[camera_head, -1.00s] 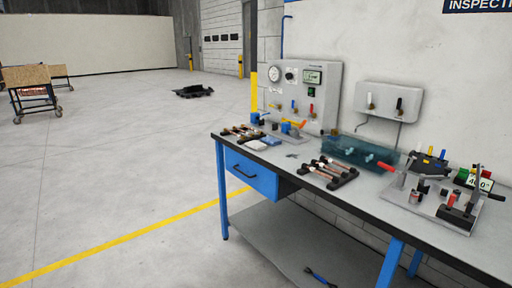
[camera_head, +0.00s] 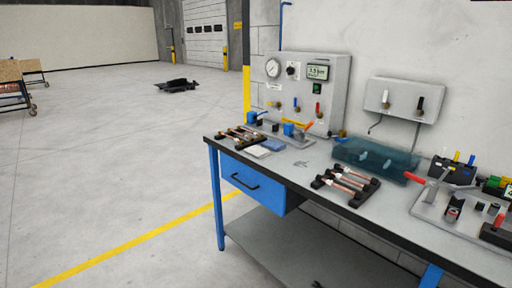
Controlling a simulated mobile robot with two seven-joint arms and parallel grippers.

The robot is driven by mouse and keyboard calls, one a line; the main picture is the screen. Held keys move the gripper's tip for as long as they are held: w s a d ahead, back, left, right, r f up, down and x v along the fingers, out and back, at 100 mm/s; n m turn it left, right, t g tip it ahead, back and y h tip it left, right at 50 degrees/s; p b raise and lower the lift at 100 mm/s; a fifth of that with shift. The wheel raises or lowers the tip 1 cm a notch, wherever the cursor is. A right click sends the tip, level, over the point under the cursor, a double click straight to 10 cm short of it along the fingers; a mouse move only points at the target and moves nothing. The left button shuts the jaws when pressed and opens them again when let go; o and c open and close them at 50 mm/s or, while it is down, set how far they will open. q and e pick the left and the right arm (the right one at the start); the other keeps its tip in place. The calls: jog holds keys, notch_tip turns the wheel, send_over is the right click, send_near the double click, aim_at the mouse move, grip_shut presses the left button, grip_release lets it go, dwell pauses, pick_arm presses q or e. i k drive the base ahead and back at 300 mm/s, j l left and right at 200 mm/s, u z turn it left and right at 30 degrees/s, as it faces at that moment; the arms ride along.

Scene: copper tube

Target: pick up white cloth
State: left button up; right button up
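A small white cloth (camera_head: 258,152) lies flat on the left part of the workbench (camera_head: 300,177), near its front edge. A blue cloth or pad (camera_head: 273,145) lies right beside it, to its right. A dark rack with copper tubes (camera_head: 238,136) is just left of the white cloth. Neither of my grippers shows in the head view, so their state is hidden.
A second tube rack (camera_head: 346,186) and a translucent teal tray (camera_head: 376,158) stand right of the cloths. A grey gauge panel (camera_head: 307,92) stands behind. A bending tool (camera_head: 466,208) is at right.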

aim_at(257, 151)
jog(key=i+j+z, duration=0.1)
jog(key=i+j, duration=0.4)
jog(key=i+j+z, duration=0.15)
jog(key=i+j, duration=0.4)
jog(key=i+j+z, duration=0.1)
jog(key=i+j, duration=0.45)
jog(key=i+j+z, duration=0.1)
jog(key=i+j, duration=0.4)
jog(key=j, duration=0.25)
